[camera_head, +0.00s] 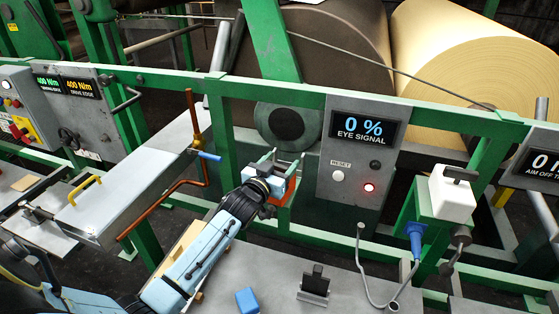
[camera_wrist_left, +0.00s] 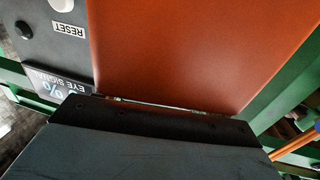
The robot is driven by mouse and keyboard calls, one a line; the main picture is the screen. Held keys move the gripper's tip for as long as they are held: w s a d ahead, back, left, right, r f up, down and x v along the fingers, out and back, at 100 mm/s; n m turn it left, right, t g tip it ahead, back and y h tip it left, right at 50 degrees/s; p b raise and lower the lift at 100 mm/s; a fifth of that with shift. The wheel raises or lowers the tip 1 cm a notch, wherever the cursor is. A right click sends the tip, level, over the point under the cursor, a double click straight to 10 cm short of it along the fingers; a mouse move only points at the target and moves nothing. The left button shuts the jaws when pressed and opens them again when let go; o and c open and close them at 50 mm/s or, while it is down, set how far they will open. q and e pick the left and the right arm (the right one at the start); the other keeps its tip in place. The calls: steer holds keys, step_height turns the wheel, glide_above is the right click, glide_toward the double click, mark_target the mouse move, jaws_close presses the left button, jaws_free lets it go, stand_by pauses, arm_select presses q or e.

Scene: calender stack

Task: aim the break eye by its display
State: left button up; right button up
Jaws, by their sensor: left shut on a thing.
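My left gripper (camera_head: 272,186) is shut on an orange housing (camera_head: 290,191), apparently the break eye, left of the panel. The orange housing fills the upper middle of the left wrist view (camera_wrist_left: 170,50); the fingers' contact is mostly hidden. My right gripper is not in view.
A green rail (camera_head: 300,90) runs across, with a dark roll (camera_head: 345,30) and a cream roll (camera_head: 480,50) behind. A white box (camera_head: 453,195) stands on a green bracket at right. A blue block (camera_head: 247,300) and a small black stand (camera_head: 314,284) are on the front table.

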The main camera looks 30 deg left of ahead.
arm_select(q)
steer(key=o, duration=1)
steer(key=shift+s, duration=0.65)
steer(key=s, duration=0.4)
steer(key=s+b, duration=0.1)
steer(key=s, duration=0.3)
steer(key=s+d, duration=0.1)
steer(key=s, duration=0.3)
